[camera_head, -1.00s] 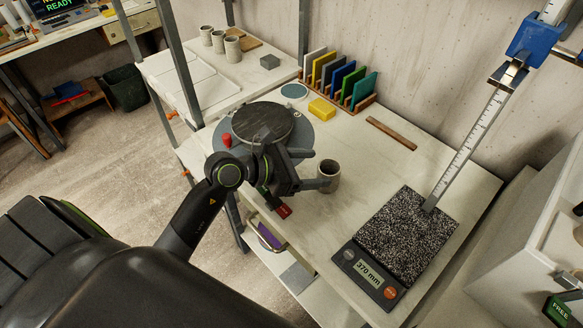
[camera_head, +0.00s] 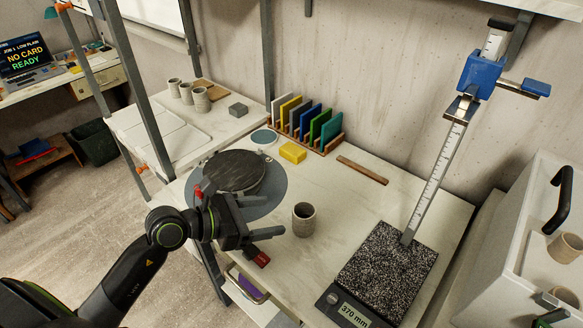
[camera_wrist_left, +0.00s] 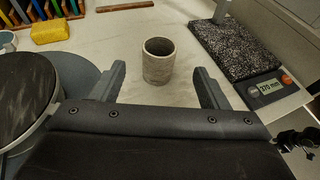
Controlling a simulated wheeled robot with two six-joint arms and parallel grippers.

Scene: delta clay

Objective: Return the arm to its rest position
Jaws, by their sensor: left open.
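My left arm (camera_head: 135,268) comes in from the lower left in the head view. My left gripper (camera_head: 268,218) is open and empty over the front of the table, beside the turntable. A speckled grey clay cup (camera_head: 304,219) stands upright on the table, just beyond the fingertips and apart from them. In the left wrist view the cup (camera_wrist_left: 158,61) shows ahead, between the two spread fingers, with bare table around it. My right gripper is not in view.
A round dark turntable (camera_head: 234,172) is left of the cup. A scale with a speckled plate (camera_head: 388,270) and a tall ruler (camera_head: 436,180) stands right. A yellow block (camera_head: 293,152) and a rack of coloured cards (camera_head: 308,125) are behind.

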